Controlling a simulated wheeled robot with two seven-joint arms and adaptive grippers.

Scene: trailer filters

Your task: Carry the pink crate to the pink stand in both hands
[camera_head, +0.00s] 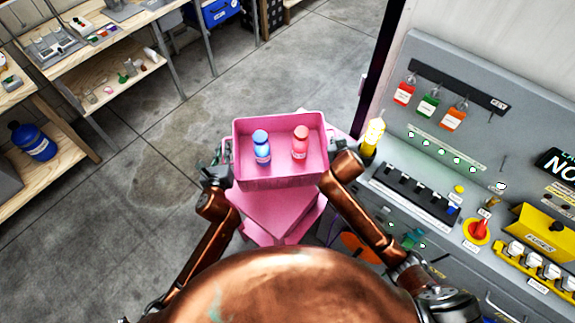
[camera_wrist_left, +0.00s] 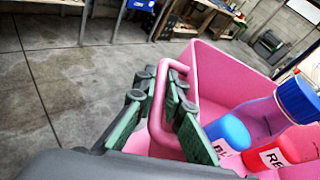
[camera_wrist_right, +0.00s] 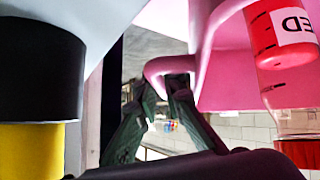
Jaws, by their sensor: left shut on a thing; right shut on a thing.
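The pink crate (camera_head: 281,183) is in front of me in the head view, held upright between my arms. Inside stand a blue bottle (camera_head: 261,150) and a red bottle (camera_head: 300,145). My left gripper (camera_head: 222,170) is shut on the crate's left handle, and the handle shows between the fingers in the left wrist view (camera_wrist_left: 160,105). My right gripper (camera_wrist_right: 163,85) is shut on the handle at the other end; in the head view my arm partly hides it. The pink stand (camera_head: 275,215) shows under and nearer than the crate. I cannot tell whether they touch.
A grey control panel (camera_head: 450,110) with hanging tags and switches stands close on the right. Wooden shelves (camera_head: 100,70) line the left. The grey floor (camera_head: 165,150) between is clear.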

